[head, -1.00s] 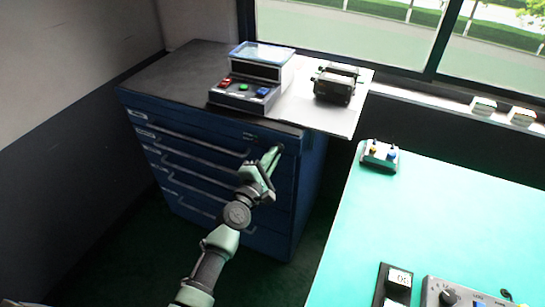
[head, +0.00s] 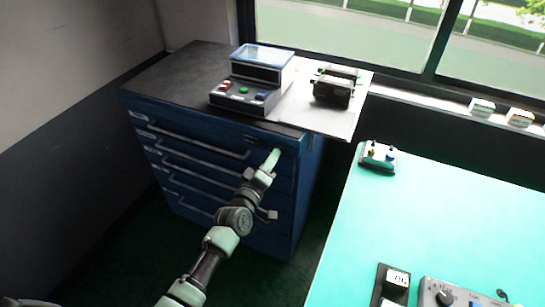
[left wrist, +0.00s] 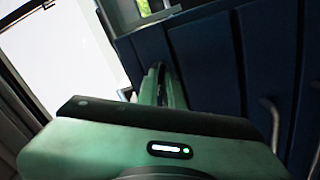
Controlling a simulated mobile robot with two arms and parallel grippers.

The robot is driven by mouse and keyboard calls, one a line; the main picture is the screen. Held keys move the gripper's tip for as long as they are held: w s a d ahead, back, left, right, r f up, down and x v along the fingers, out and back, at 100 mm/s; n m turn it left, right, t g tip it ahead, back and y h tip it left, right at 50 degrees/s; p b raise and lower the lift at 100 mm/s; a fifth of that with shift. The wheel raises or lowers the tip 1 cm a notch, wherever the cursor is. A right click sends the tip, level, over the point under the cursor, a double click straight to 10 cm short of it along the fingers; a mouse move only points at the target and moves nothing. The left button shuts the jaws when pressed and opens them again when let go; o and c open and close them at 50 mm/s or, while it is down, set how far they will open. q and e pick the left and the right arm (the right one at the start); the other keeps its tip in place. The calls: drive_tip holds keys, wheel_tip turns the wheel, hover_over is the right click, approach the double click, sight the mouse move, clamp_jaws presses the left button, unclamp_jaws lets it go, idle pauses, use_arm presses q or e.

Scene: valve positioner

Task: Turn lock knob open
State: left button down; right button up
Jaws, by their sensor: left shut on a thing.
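The blue drawer cabinet (head: 215,160) stands at the left, and its front bears the lock knob near the upper right corner. My left gripper (head: 271,160) is at that corner with its fingers shut on the lock knob. The fingers hide the knob in the head view, so its angle cannot be read. In the left wrist view the closed fingers (left wrist: 162,82) point at the blue cabinet front (left wrist: 225,60), and a small dark shape shows at their tips. My right gripper is not in view.
A device with coloured buttons (head: 245,95) and a black valve unit (head: 334,88) stand on the cabinet top. Long drawer handles (head: 190,136) stick out from its front. A green table (head: 440,220) with a small button box (head: 378,156) stands at the right.

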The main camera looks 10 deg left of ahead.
use_arm(q)
drive_tip(key=shift+f+m+p, duration=0.1)
drive_tip(key=shift+m+p, duration=0.25)
drive_tip(key=shift+m, duration=1.25)
drive_tip(key=c, duration=1.6)
unclamp_jaws()
drive_tip(key=shift+o, duration=0.2)
drive_tip(key=shift+s, duration=0.15)
drive_tip(key=s+a, duration=0.1)
drive_tip(key=s, duration=0.6)
drive_tip(key=shift+s+a+b, duration=0.25)
drive_tip(key=shift+b, duration=0.1)
